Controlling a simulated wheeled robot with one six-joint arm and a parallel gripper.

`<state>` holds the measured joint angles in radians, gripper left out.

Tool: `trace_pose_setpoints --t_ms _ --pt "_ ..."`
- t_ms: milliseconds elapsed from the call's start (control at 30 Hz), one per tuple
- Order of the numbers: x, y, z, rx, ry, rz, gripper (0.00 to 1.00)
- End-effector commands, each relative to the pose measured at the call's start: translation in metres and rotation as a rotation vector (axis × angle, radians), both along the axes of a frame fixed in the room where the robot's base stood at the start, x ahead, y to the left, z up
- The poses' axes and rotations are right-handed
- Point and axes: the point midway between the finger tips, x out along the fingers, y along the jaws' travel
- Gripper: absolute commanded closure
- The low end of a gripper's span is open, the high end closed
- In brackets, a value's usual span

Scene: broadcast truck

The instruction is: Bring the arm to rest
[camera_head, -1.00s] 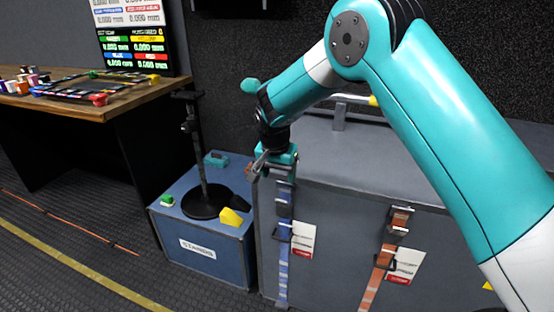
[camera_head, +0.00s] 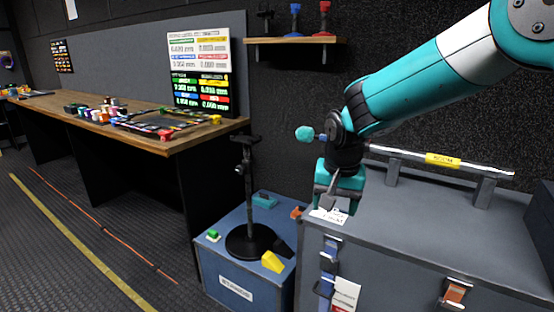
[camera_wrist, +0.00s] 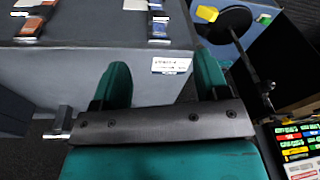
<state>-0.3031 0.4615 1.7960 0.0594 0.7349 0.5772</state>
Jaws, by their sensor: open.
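My teal arm reaches in from the upper right in the head view. My gripper (camera_head: 330,205) points down over the left front corner of the large grey case (camera_head: 420,235). In the wrist view its two teal fingers (camera_wrist: 160,92) stand apart with nothing held between them. A white label (camera_wrist: 171,65) on the case's top shows just beyond the fingers. I cannot tell whether the fingertips touch the case.
A blue box (camera_head: 222,265) left of the case carries a black stand (camera_head: 247,200) close to my gripper. A handle bar (camera_head: 420,158) rises from the case. A wooden workbench (camera_head: 150,135) and wall shelf (camera_head: 290,40) are behind. Floor at left is clear.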

Motion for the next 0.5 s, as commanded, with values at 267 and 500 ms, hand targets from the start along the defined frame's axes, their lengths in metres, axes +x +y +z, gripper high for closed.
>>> trace_pose_setpoints --t_ms 267,500 --pt "-0.171 0.009 0.124 0.157 0.005 0.576 0.32" --pt "-0.272 0.013 0.15 0.247 -0.022 0.89 0.32"
